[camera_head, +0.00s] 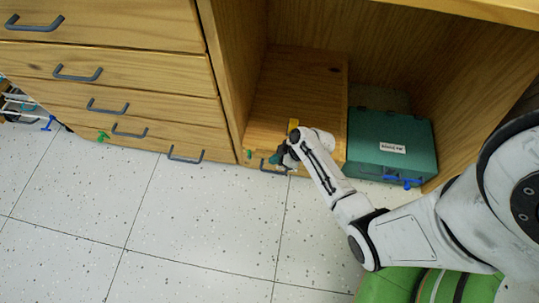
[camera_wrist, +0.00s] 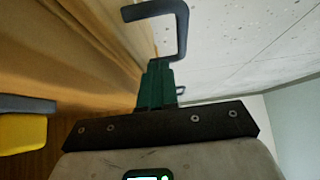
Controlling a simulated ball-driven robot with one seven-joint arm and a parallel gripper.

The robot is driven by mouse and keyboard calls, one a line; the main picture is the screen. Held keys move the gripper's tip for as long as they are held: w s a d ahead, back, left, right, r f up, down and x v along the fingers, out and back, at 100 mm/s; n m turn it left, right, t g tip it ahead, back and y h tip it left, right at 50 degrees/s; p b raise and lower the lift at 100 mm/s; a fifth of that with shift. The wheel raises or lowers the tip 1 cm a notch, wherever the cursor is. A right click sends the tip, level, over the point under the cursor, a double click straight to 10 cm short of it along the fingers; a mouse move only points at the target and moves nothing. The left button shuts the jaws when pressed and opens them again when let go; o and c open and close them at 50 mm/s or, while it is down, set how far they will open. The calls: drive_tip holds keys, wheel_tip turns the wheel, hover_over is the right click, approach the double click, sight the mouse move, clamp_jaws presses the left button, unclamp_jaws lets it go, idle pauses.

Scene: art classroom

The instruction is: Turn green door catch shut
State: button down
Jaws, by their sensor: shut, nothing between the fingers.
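Two small green pieces show in the head view, and I cannot tell for sure which is the door catch. One green piece (camera_head: 103,136) sticks out low at the drawer unit's left part. Another green piece (camera_head: 249,154) sits at the lower left of the open compartment, left of my gripper. My gripper (camera_head: 280,158) is low in front of the wooden block in that compartment. In the wrist view its dark green fingers (camera_wrist: 157,85) are together and empty. A grey bar handle (camera_wrist: 184,30) shows just beyond them; I cannot tell whether they touch.
A wooden drawer unit (camera_head: 120,55) with grey handles stands left. A green case (camera_head: 388,138) with a blue piece (camera_head: 403,182) is on the right in the compartment. A yellow piece (camera_head: 293,125) is close behind my gripper. The speckled floor (camera_head: 190,230) in front is clear.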

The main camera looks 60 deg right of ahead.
drive_tip(key=s+d+p, duration=0.1)
drive_tip(key=s+d, duration=0.1)
drive_tip(key=s, duration=0.5)
drive_tip(key=shift+s+d, duration=0.25)
drive_tip(key=shift+d, duration=0.15)
drive_tip(key=s+a+r+m+g+h, duration=0.1)
drive_tip(key=s+a+r+m+g, duration=0.15)
drive_tip(key=a+r, duration=0.65)
drive_tip(key=s+a+r+m+g+h, duration=0.2)
drive_tip(key=a+r+g, duration=0.3)
drive_tip(key=r, duration=0.9)
wheel_tip(320, 180, up, 34)
drive_tip(key=t+p, duration=0.1)
drive_tip(key=p, duration=3.4)
drive_tip(key=shift+w+a, duration=0.15)
drive_tip(key=shift+w, duration=0.15)
